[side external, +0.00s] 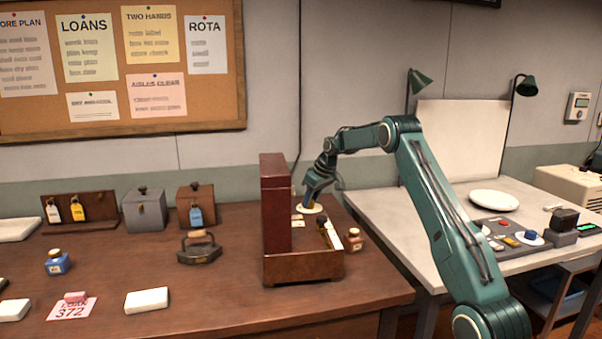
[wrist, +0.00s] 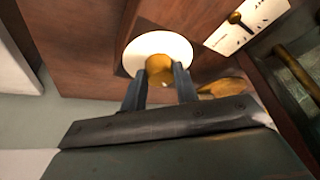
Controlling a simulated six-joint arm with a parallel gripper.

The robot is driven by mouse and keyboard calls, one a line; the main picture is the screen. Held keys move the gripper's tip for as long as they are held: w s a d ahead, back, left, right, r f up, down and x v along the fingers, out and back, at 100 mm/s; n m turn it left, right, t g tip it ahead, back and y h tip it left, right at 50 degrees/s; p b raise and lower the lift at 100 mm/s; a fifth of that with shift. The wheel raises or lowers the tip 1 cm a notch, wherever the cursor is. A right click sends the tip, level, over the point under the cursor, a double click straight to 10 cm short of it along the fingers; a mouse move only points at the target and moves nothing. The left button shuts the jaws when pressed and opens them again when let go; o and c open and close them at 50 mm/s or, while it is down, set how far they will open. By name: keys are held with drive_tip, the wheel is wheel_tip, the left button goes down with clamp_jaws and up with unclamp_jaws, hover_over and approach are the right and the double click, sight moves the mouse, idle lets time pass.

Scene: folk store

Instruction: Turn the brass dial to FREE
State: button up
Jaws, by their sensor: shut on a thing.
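The brass dial (wrist: 159,66) shows in the wrist view as a round gold knob on a pale disc (wrist: 158,46). The disc is set on a reddish-brown wooden box. My gripper (wrist: 160,84) has its two dark fingers shut on the dial, one on each side. In the side view my gripper (side external: 311,200) reaches down behind the box (side external: 303,268), with the pale disc (side external: 309,208) just under it. I cannot read any marks on the disc, so the dial's setting cannot be told.
A white plate with a small brass lever (wrist: 235,18) lies beside the dial. A brass piece (wrist: 222,88) is close to the right finger. The box's tall upright panel (side external: 275,203) stands left of my gripper. A small brown bottle (side external: 354,240) stands to the right.

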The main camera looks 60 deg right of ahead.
drive_tip(key=m, duration=0.2)
drive_tip(key=m+h, duration=0.1)
drive_tip(key=m, duration=0.1)
drive_tip(key=m+h, duration=0.1)
drive_tip(key=shift+a+m+g, duration=0.25)
drive_tip(key=shift+m+g, duration=0.05)
drive_tip(key=shift+m, duration=0.1)
drive_tip(key=m, duration=0.2)
drive_tip(key=m+g+h, duration=0.1)
drive_tip(key=m, duration=0.1)
drive_tip(key=shift+w+m+h, duration=0.1)
drive_tip(key=shift+m+h, duration=0.2)
drive_tip(key=o, duration=1)
drive_tip(key=v, duration=1.4)
drive_tip(key=shift+w, duration=0.3)
